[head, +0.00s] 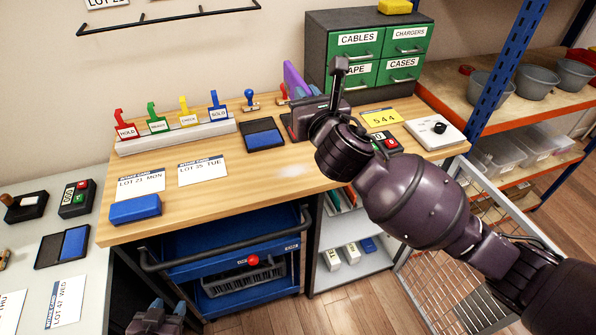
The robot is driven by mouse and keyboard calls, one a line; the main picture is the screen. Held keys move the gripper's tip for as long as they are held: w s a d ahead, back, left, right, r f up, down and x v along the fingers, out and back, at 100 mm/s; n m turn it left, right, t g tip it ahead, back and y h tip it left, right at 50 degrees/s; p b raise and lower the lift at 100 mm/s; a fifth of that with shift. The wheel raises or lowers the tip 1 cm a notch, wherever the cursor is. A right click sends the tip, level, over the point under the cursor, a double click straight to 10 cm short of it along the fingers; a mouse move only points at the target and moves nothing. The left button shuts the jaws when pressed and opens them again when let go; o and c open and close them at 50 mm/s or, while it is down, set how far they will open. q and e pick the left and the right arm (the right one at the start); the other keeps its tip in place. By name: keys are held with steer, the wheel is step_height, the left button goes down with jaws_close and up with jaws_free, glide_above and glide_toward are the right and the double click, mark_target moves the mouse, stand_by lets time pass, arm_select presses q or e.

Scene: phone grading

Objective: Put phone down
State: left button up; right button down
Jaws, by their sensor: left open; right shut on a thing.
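A purple flat thing, which looks like the phone (293,79), stands tilted up over the back of the wooden table. My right gripper (300,103) is shut on it; the gripper's body hides its lower part, and I cannot tell whether it touches the table. My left gripper (166,306) is open and empty, low at the bottom edge of the view, below the table top.
On the wooden table (285,172) are a rack of coloured tags (180,134), a dark ink pad (262,136), a blue block (135,208), paper cards (203,170) and a yellow 544 card (381,118). A drawer cabinet (318,50) stands behind. The table's front middle is clear.

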steer(key=shift+f+b, duration=2.3)
steer(key=shift+f, duration=7.45)
steer(key=shift+f, duration=0.1)
steer(key=c, duration=1.2)
jaws_free()
steer(key=shift+o, duration=0.2)
steer(key=shift+s, duration=0.1)
steer(key=v, duration=1.1)
steer(key=shift+s+p, duration=0.35)
steer(key=shift+p, duration=0.05)
